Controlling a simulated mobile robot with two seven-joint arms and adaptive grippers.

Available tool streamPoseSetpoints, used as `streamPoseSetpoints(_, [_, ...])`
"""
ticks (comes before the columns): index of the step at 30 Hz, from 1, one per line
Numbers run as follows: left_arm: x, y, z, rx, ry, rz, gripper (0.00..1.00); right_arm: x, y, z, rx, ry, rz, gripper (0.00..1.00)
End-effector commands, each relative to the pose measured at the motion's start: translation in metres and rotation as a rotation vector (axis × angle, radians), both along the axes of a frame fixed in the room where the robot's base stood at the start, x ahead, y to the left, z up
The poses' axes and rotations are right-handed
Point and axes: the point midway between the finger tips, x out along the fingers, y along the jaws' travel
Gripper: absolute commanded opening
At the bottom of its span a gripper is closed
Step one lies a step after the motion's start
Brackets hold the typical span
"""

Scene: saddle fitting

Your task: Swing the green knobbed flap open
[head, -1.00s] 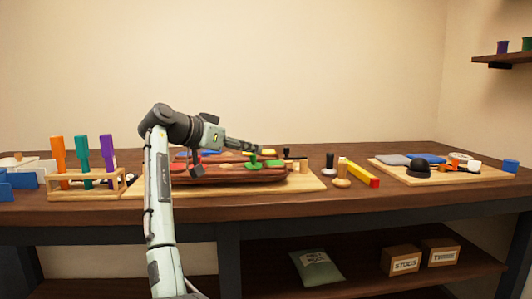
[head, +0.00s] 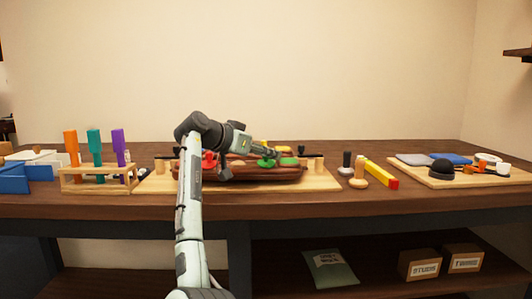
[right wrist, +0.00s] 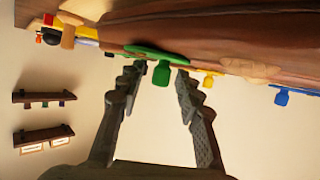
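The brown saddle (head: 240,174) rests on a wooden board in the head view. The green knobbed flap (head: 267,163) is on its near side, right of centre, beside a lighter green patch (head: 288,161). In the right wrist view the flap (right wrist: 152,54) lies along the saddle's edge, its green knob (right wrist: 163,77) sticking out toward my fingers. My right gripper (right wrist: 160,72) is open, with one finger on each side of the knob and gaps showing. In the head view this gripper (head: 262,151) is just above the flap. My left gripper is out of view.
A red knobbed piece (head: 209,159) is left on the saddle, and a yellow one (right wrist: 208,77) and a blue one (right wrist: 285,94) show in the wrist view. A tool rack (head: 98,180) stands left. A yellow-red bar (head: 381,174) lies right.

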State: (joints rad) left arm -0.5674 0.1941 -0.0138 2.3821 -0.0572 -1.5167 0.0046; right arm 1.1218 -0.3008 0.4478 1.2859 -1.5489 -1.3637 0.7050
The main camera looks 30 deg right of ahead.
Motion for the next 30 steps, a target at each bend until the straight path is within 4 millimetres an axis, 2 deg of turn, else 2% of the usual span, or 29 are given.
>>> streamPoseSetpoints(7, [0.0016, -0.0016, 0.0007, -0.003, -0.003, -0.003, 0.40, 0.0002, -0.0014, -0.0005, 0.000, -0.001, 0.000, 0.35])
streamPoseSetpoints(16, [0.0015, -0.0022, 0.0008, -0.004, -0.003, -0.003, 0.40, 0.0001, -0.0014, -0.0003, 0.000, -0.001, 0.000, 0.00])
streamPoseSetpoints(30, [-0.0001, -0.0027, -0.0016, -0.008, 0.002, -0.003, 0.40, 0.0004, 0.0002, 0.0006, 0.000, -0.002, 0.062, 0.00])
